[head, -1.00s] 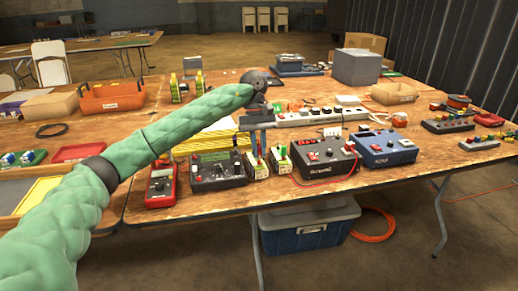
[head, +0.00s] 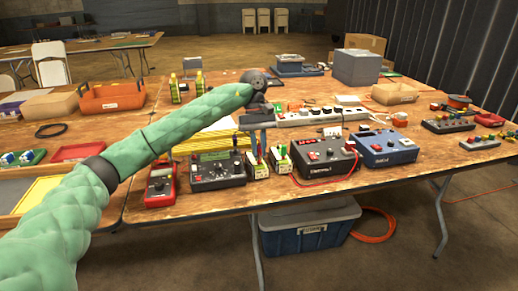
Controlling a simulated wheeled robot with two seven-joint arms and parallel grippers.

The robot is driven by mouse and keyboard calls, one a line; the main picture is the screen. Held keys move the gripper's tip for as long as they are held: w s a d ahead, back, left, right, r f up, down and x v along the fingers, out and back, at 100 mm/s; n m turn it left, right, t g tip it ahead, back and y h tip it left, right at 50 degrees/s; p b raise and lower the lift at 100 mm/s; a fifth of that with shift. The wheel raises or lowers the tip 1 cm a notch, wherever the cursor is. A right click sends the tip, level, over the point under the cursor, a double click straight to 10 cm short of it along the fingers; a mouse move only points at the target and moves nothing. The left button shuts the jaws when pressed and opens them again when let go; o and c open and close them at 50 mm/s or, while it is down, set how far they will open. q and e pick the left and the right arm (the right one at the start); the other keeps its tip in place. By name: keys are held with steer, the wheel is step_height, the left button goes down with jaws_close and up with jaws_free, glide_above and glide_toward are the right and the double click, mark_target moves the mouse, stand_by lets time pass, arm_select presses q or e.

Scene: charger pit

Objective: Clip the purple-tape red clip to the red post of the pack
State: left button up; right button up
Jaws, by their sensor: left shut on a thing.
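The fingers hide the clip, and I cannot make out purple tape. The pack is pale with a green top and stands upright; its red post is too small to tell apart. I cannot tell whether clip and post touch. A second similar pack (head: 282,162) stands just to the right. My right gripper is out of view.
A black charger (head: 327,160) with a looping red lead (head: 300,184) and a blue charger (head: 388,148) stand to the right. A dark meter box (head: 217,170) and a red multimeter (head: 160,186) stand left. A white power strip (head: 322,116) lies behind. The table front is clear.

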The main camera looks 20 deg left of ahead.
mark_target(259, 145)
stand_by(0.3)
arm_select(q)
steer(key=o, duration=0.8)
steer(key=shift+o, duration=0.2)
steer(key=shift+o, duration=1.1)
steer(key=shift+r, duration=0.1)
steer(key=shift+r+p, duration=0.4)
steer(key=shift+r, duration=0.95)
steer(key=shift+r+p, duration=1.2)
steer(key=shift+r, duration=1.1)
